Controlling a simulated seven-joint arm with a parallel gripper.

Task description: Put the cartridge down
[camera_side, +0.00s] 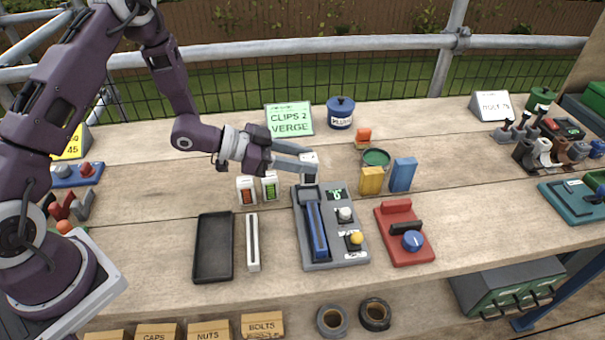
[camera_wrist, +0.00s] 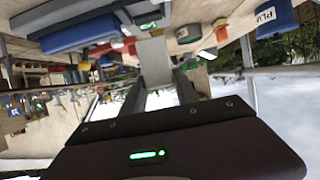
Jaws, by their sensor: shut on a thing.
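My gripper (camera_side: 307,163) reaches in from the left, above the back end of a grey device (camera_side: 342,258) with a blue channel. Its fingers are shut on a pale cartridge (camera_side: 310,158), held upright over or just behind that device; I cannot tell whether it touches anything below. In the wrist view the cartridge (camera_wrist: 154,62) shows as a plain pale block between the fingertips of my gripper (camera_wrist: 157,80). Two white cartridges stand on the bench to the left, one with a red window (camera_side: 246,191) and one with a green window (camera_side: 270,187).
A black tray (camera_side: 213,248) and a white slotted strip (camera_side: 252,243) lie left of the grey device. A red device with a blue knob (camera_side: 404,233) lies right. Yellow (camera_side: 371,181) and blue (camera_side: 402,175) blocks and a green-topped tin (camera_side: 376,158) stand behind.

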